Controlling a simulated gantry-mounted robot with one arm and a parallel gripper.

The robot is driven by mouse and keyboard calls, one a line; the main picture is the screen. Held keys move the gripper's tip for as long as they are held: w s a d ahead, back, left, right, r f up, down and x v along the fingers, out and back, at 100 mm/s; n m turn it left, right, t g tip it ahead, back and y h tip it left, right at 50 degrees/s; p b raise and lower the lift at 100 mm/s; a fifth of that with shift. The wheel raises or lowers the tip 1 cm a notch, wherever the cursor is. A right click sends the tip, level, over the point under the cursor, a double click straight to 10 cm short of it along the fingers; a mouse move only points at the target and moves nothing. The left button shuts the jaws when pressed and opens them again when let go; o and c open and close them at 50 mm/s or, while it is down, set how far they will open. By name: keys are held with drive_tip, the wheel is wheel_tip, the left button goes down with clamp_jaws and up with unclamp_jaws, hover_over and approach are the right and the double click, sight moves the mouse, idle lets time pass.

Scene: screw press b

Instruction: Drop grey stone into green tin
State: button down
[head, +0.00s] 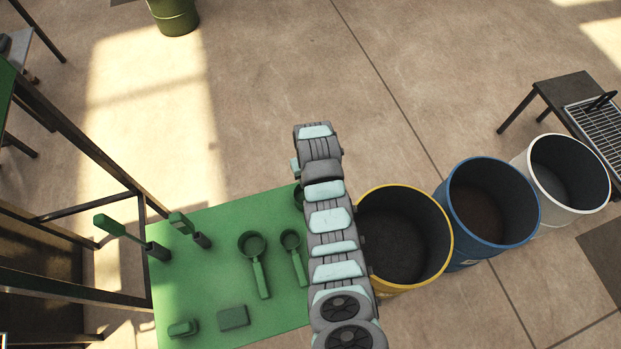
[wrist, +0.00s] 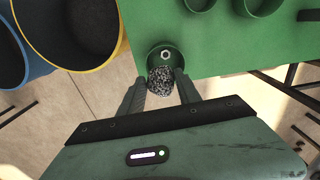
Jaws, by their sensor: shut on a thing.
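My gripper (wrist: 160,82) is shut on a speckled grey stone (wrist: 160,81), held between the two fingertips in the wrist view. A round green tin (wrist: 154,51) stands near the edge of the green table, with a pale hex nut (wrist: 166,55) inside. The stone overlaps the near rim of the tin in the wrist view; its height above the tin cannot be told. In the head view my arm hides the stone and the fingertips, and only a dark green rim (head: 298,197) shows beside it, seemingly the tin.
Yellow-rimmed (head: 448,215), blue (head: 536,220) and white (head: 605,200) drums stand to the right. A green bucket (head: 175,20) stands on the floor behind.

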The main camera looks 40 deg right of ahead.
wheel_tip(320, 180, down, 6)
drive_tip(key=b, duration=0.2)
drive_tip(key=shift+b, duration=0.4)
drive_tip(key=c, duration=0.8)
unclamp_jaws()
drive_tip(key=shift+o, duration=0.2)
drive_tip(key=shift+r, duration=0.15)
wheel_tip(320, 180, up, 11)
drive_tip(key=shift+f, duration=0.15)
